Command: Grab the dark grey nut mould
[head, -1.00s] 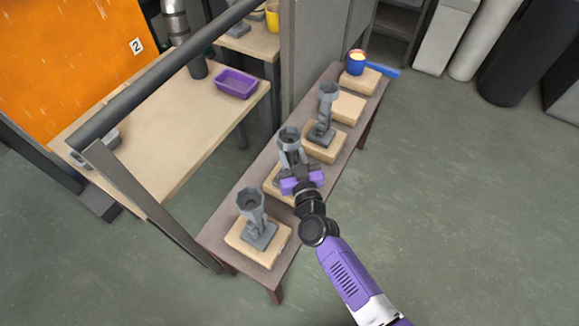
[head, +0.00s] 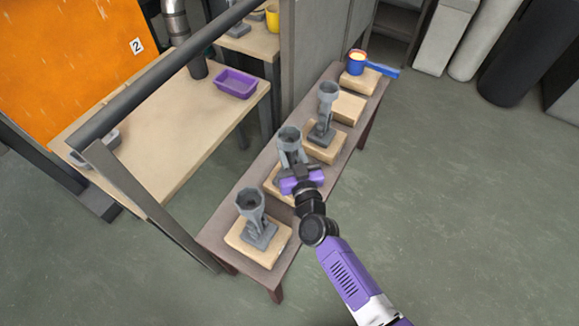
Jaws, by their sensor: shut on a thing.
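Three similar grey moulds with cup-shaped tops stand on wooden blocks on the narrow brown bench. The middle mould (head: 289,141) is upright, and my gripper (head: 290,183) is shut on it from the front right, low on its stem. My purple gripper body hides its lower part. The near mould (head: 252,205) and the far mould (head: 326,105) stand apart on their own blocks. All look close in shade, and I cannot tell from this view which one is the nut mould.
A blue pan (head: 357,62) with glowing contents stands on a block at the bench's far end, its handle pointing right. A bare wooden block (head: 347,107) lies before it. A purple tray (head: 236,83) sits on the left table, behind a dark rail (head: 150,80). The floor at right is clear.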

